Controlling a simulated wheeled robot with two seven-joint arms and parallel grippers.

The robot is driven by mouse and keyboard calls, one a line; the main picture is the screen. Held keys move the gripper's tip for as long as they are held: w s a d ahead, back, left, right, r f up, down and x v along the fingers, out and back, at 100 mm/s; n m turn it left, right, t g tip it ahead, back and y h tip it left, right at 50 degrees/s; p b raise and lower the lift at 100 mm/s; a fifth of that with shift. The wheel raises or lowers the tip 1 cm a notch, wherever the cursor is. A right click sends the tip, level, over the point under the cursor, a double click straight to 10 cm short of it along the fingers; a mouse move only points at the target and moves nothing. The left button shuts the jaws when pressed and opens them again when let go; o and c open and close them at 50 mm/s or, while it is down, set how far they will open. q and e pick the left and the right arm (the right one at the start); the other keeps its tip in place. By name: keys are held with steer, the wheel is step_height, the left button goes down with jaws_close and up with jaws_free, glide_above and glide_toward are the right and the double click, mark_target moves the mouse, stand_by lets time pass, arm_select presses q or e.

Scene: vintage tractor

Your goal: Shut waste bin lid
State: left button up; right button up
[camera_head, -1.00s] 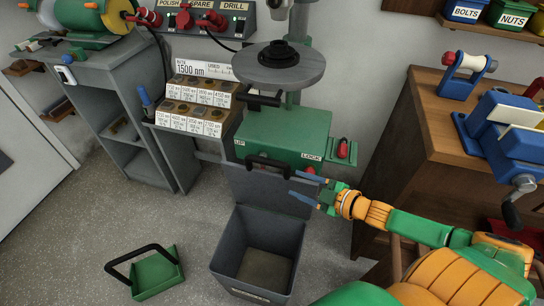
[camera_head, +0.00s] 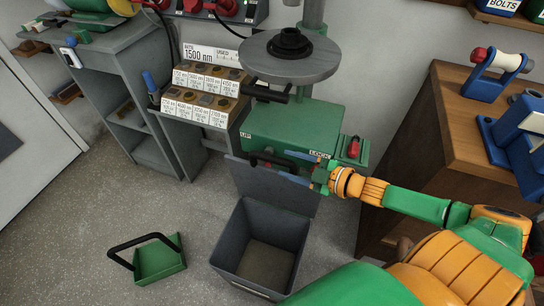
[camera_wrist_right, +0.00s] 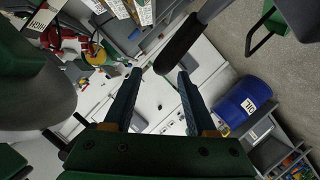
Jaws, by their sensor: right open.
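The grey waste bin (camera_head: 232,252) stands open on the floor, its inside visible. Its grey lid (camera_head: 257,183) is raised and leans back near the green drill press base. A black handle (camera_head: 258,157) sits along the lid's top edge. My right gripper (camera_head: 288,168) is open at the right end of this handle, its blue fingers pointing left. In the right wrist view, a black bar, apparently the handle (camera_wrist_right: 180,45), shows just beyond the fingertips of the open gripper (camera_wrist_right: 155,80). I cannot tell if they touch. My left gripper is out of view.
The drill press base (camera_head: 300,128) and its round table (camera_head: 290,65) stand behind the lid. A green dustpan (camera_head: 158,259) lies on the floor to the left. A wooden workbench (camera_head: 450,115) is at right.

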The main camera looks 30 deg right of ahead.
mark_target(274, 160)
steer(key=shift+b+x, duration=0.6)
steer(key=shift+x, duration=2.3)
jaws_close()
